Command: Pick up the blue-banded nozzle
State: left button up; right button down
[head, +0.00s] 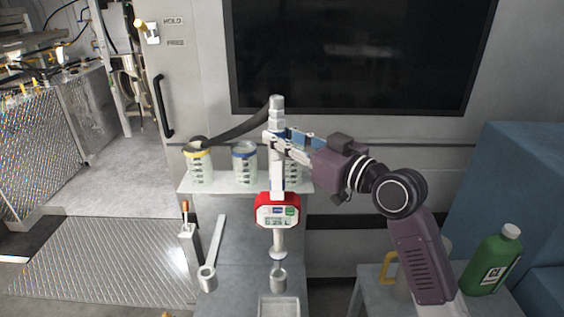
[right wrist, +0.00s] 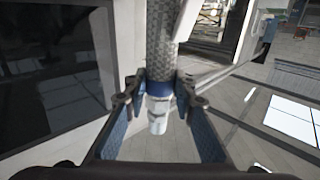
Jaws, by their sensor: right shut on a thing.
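The nozzle (head: 278,240) hangs upright, with a red metering body with a small display, a pale tube above it and a spout pointing down. My right gripper (head: 275,141) is shut on its upper part, below the grey hose fitting. In the right wrist view the gripper (right wrist: 160,100) has its blue-padded fingers either side of the braided grey shaft (right wrist: 162,45). Blue shows where the fingers meet the shaft, with a pale fitting (right wrist: 158,118) beyond; I cannot tell band from pad. My left gripper is not in view.
A white shelf (head: 222,187) holds a yellow-rimmed holder (head: 198,168), a blue-rimmed holder (head: 245,165) and a third partly hidden behind the nozzle. A dark hose (head: 240,130) runs left from the nozzle top. A green bottle (head: 494,262) stands at right.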

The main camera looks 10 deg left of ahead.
notch_tip(320, 180, up, 11)
jog(key=shift+r+b, duration=0.2)
jog(key=shift+b, duration=0.5)
jog(key=shift+f, duration=0.15)
